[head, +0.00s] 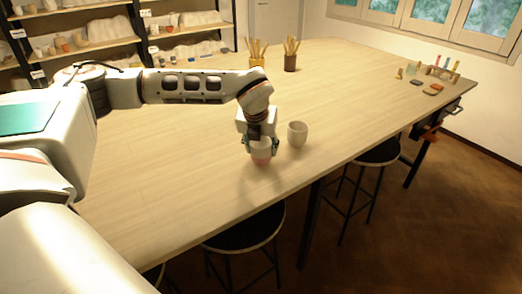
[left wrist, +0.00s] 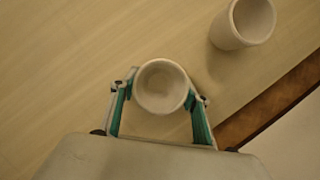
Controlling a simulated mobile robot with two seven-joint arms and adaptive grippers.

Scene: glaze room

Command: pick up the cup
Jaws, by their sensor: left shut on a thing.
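A small cup (head: 261,158), pale above with a pinkish lower part, is between the fingers of my left gripper (head: 262,146). In the left wrist view I look down into the round mouth of this cup (left wrist: 162,87). The teal-lined fingers of the left gripper (left wrist: 161,100) are shut on it from both sides. The cup looks upright; I cannot tell whether its base touches the table. A second cup (head: 297,134), plain off-white, stands just to the right of the gripper, apart from it. It also shows in the left wrist view (left wrist: 243,24). My right gripper is not in view.
The long wooden table (head: 180,185) has much bare room around the cups, with its front edge close by. Tool pots (head: 290,62) stand at the back, and small bottles and blocks (head: 433,90) at the far right. Stools (head: 245,230) stand along the front.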

